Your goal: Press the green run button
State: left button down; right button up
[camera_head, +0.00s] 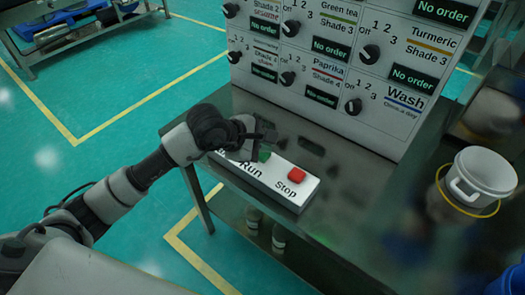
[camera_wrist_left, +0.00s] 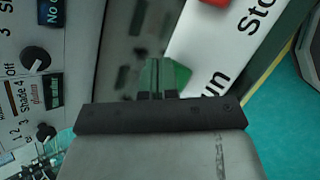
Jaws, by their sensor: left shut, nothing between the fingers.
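The green run button (camera_head: 264,156) is on a white control box (camera_head: 303,200) labelled "Run" and "Stop", on the dark metal table. The red stop button (camera_head: 296,174) is to its right. My left gripper (camera_head: 268,140) is shut and empty, right at the green button and partly over it. In the left wrist view its closed fingers (camera_wrist_left: 158,76) overlap the green button (camera_wrist_left: 182,76), which shows at their right side. I cannot tell whether the fingertips touch it. The red button (camera_wrist_left: 214,2) is at the top edge there. My right gripper is not in view.
A panel (camera_head: 335,58) with several black knobs and "No order" displays stands behind the box. A white pot (camera_head: 478,178) is at the right of the table (camera_head: 352,215). The table between box and pot is clear. Yellow lines mark the green floor.

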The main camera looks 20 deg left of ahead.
aim_at(263, 155)
pick_arm(q)
jog(key=shift+r, duration=0.5)
jog(key=shift+r+p, duration=1.55)
jog(key=shift+r, duration=0.95)
